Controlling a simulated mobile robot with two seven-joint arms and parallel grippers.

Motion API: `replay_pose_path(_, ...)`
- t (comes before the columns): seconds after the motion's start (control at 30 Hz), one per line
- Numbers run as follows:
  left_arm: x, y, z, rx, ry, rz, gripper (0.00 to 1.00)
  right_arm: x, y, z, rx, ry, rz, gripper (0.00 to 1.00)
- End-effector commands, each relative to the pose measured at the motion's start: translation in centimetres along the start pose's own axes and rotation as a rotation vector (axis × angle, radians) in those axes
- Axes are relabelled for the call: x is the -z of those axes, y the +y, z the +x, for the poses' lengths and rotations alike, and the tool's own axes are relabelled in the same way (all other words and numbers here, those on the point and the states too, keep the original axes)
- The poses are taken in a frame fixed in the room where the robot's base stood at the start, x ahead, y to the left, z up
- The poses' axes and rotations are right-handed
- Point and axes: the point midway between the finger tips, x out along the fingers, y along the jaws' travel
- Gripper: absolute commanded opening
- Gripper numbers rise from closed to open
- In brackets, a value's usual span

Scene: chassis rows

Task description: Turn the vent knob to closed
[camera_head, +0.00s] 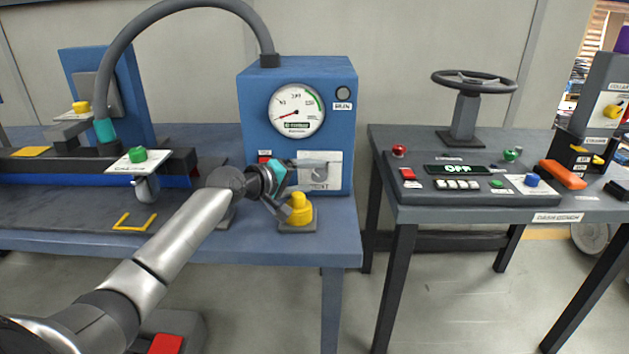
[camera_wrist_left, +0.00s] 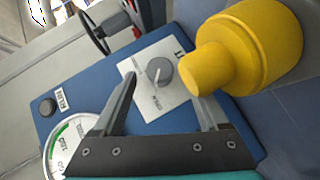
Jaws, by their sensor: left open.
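The vent knob (camera_wrist_left: 161,71) is a round grey dial with a white pointer line, on a white plate (camera_wrist_left: 142,88) on the front of the blue gauge box. My left gripper (camera_wrist_left: 160,82) is open and empty, with a finger on either side of the knob in the wrist view. I cannot tell whether the fingers touch it. My right gripper is out of view.
A yellow stepped knob (camera_head: 296,210) stands on the bench right below the plate, close to my left gripper. A round gauge (camera_head: 297,111) and a dark button (camera_head: 343,93) sit above on the blue box (camera_head: 250,100). A control panel (camera_head: 470,180) is on the right table.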

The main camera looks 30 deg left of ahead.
Motion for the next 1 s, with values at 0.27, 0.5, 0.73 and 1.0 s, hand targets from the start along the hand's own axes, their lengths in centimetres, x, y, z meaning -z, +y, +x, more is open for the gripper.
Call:
replay_pose_path(0.27,-0.1,-0.1,1.9,0.000,-0.001,-0.001,0.76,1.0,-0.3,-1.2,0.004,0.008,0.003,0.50)
replay_pose_path(0.5,0.0,0.0,2.2,0.000,0.000,0.000,0.76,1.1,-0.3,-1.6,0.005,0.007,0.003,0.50)
replay_pose_path(0.73,0.0,0.0,2.2,0.000,-0.001,-0.001,0.67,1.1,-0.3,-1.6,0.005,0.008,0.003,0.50)
replay_pose_path(1.0,0.0,0.0,2.2,0.000,-0.001,-0.001,0.37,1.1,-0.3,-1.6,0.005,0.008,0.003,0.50)
